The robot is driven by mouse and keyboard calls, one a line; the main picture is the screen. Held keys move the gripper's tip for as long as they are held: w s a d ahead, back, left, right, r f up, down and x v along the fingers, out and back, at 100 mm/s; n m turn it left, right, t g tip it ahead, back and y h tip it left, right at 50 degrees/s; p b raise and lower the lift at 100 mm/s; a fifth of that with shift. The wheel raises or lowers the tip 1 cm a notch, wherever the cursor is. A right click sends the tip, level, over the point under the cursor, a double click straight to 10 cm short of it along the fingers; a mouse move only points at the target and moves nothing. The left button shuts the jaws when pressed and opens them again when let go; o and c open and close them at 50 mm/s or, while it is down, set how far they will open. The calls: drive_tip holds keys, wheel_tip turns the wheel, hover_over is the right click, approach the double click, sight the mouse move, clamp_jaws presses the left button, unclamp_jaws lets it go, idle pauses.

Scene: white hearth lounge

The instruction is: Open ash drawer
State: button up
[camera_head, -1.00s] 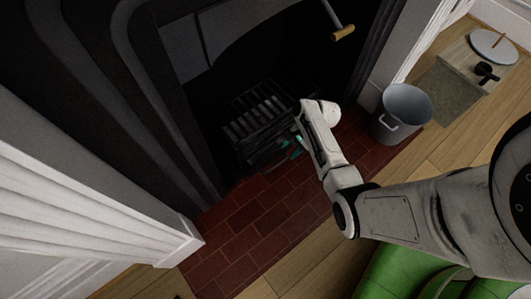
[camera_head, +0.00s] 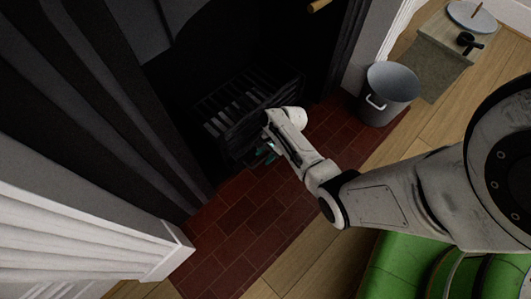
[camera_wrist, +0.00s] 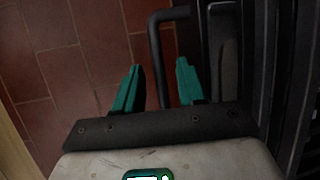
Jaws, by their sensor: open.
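The dark fireplace unit with its barred grate (camera_head: 232,98) sits in the hearth recess. The ash drawer's front is too dark to tell apart in the head view. In the wrist view a dark bent bar handle (camera_wrist: 155,35) stands out from a dark front (camera_wrist: 225,55) on the right. My gripper (camera_wrist: 160,64) is open, its two teal fingers on either side of the handle bar, with no clear contact. In the head view my gripper (camera_head: 266,153) is low in front of the grate, partly hidden by my arm.
A grey metal bucket (camera_head: 388,98) stands to the right on the red brick hearth (camera_head: 240,215). A stone-like block (camera_head: 445,50) with a dark item is beyond it. White surround (camera_head: 80,235) borders the left. A green rounded seat (camera_head: 400,270) is at the lower right.

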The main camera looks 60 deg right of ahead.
drive_tip(key=shift+c, duration=0.2)
clamp_jaws()
idle(0.4)
drive_tip(key=shift+s+a+r+p, duration=0.1)
drive_tip(key=shift+s+a+p, duration=0.1)
drive_tip(key=shift+s+p, duration=0.3)
drive_tip(key=s+a+p, duration=0.2)
drive_tip(key=s+p, duration=0.1)
drive_tip(key=s, duration=0.4)
drive_tip(key=s+a+p, duration=0.2)
drive_tip(key=s+p, duration=0.1)
drive_tip(key=s, duration=0.4)
drive_tip(key=s+a+p, duration=0.2)
drive_tip(key=s+p, duration=0.2)
drive_tip(key=s, duration=0.3)
drive_tip(key=shift+o, duration=0.2)
unclamp_jaws()
